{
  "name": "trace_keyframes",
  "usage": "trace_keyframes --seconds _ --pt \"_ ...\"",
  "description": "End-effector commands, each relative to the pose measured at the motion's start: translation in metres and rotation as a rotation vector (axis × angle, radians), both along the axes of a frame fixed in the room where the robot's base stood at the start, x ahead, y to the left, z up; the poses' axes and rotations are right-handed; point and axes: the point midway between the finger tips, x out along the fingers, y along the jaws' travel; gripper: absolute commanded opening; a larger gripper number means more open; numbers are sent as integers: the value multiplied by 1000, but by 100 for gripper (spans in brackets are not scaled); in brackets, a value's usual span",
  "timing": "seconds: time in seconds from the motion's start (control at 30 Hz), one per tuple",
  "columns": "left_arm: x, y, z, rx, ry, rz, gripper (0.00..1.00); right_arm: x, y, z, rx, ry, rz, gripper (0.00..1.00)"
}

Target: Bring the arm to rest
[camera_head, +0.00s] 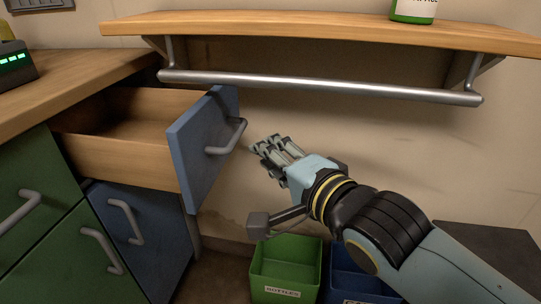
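My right gripper (266,147) is in the middle of the view, its arm coming in from the lower right. It points left toward the open drawer with the blue front (203,145). Its fingers are just right of the drawer's grey handle (228,138) and look apart from it. The fingers overlap from this angle, so I cannot tell whether they are open or shut. No held object shows. My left gripper is not in view.
A wooden shelf (300,31) with a metal rail (320,87) runs above the arm. Below stand a green bin (287,265) and a blue bin (352,284), partly hidden by the arm. Green and blue cabinets (40,205) and a counter (75,72) are at left. Wall lies behind.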

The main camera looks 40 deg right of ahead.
Motion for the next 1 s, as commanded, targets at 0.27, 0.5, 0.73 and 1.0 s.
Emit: trace_keyframes --seconds 0.27,0.5,0.73,1.0 --pt "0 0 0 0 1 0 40 0 0 0 0 0 0 23" --pt "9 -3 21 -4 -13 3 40 9 -2 -18 -5 63 9 23" --pt "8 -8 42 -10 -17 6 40 -35 -11 -186 -198 442 94 23" --pt "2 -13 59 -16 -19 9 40 -190 -35 -353 -564 918 396 23"
